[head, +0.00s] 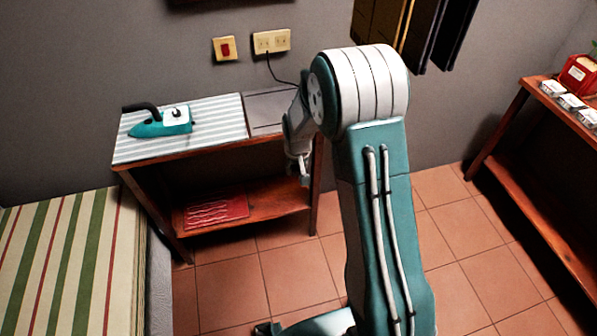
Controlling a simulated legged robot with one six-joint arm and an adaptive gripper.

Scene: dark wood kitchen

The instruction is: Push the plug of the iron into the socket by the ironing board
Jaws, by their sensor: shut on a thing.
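The teal iron (165,121) with a black handle rests on the striped ironing board (222,122), toward its left end. The cream double socket (272,41) is on the grey wall above the board's right end. A thin dark cord (274,72) runs from the socket's lower edge down to the right and passes behind my arm. My gripper (303,172) hangs low by the board's right end, below its top. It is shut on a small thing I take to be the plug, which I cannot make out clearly.
A red switch plate (225,48) is left of the socket. A grey panel (268,108) forms the board's right end. A red folded cloth (216,207) lies on the lower shelf. A striped bed (70,265) is at left, a wooden shelf (535,205) at right. The tiled floor between is clear.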

